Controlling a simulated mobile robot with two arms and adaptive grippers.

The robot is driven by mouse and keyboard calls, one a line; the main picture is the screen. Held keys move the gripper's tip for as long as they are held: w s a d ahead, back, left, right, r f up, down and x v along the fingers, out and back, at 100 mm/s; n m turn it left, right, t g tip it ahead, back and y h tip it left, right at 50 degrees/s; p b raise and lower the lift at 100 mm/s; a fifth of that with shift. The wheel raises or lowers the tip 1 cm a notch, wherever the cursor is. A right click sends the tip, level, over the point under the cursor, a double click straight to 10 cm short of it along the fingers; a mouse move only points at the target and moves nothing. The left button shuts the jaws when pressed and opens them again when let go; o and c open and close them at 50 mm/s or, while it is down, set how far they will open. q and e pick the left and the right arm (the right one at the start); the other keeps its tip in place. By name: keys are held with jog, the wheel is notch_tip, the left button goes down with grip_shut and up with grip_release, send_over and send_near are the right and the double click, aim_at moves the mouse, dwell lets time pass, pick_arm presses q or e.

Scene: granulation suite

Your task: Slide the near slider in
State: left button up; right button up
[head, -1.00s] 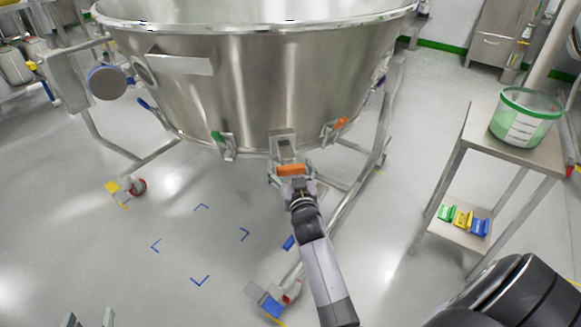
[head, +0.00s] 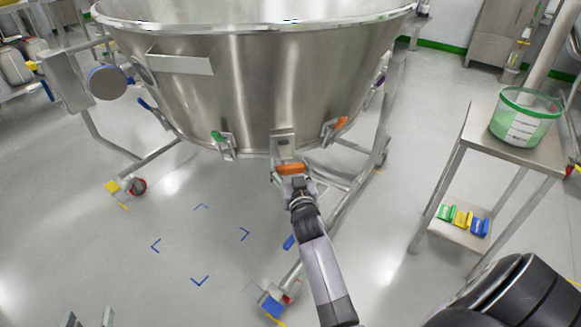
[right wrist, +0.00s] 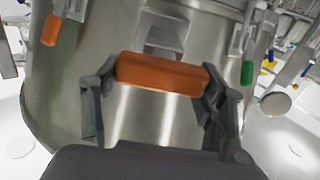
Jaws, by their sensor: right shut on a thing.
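The near slider (head: 290,169) has an orange handle and sits at the lower front of the large steel bowl (head: 240,95), below a small steel bracket. My right gripper (head: 292,174) is shut on the orange handle. In the right wrist view the handle (right wrist: 162,74) lies crosswise between the two dark fingers, in front of a steel housing (right wrist: 162,38) on the bowl wall. Part of the slider behind the handle is hidden. My left gripper (head: 88,319) shows only its fingertips at the bottom left edge; they are apart with nothing between them.
Other clips with green (head: 217,136) and orange (head: 341,122) handles flank the slider. The bowl's tubular legs and a blue caster (head: 270,305) stand close to my right arm. A steel side table (head: 480,133) with a green-banded bucket (head: 524,118) is at right.

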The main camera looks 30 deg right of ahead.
aim_at(287, 156)
jog(key=b+x, duration=0.1)
jog(key=x, duration=0.5)
jog(key=shift+w+d, duration=0.15)
jog(key=shift+w, duration=0.2)
jog(key=shift+w+d+b, duration=0.1)
jog(key=shift+w+b, duration=0.05)
jog(key=shift+b, duration=0.15)
pick_arm(q)
notch_tip(287, 156, up, 7)
jog(key=w+d+t+h, duration=0.1)
jog(key=t, duration=0.3)
jog(key=shift+d+h, duration=0.2)
jog(key=shift+h, duration=0.1)
pick_arm(e)
jog(key=shift+r, duration=0.2)
jog(key=o, duration=1.3)
jog(key=shift+w, duration=0.1)
jog(key=o, duration=0.4)
jog(key=shift+f, duration=0.15)
pick_arm(q)
jog(key=shift+w, duration=0.15)
pick_arm(e)
jog(key=shift+f, duration=0.1)
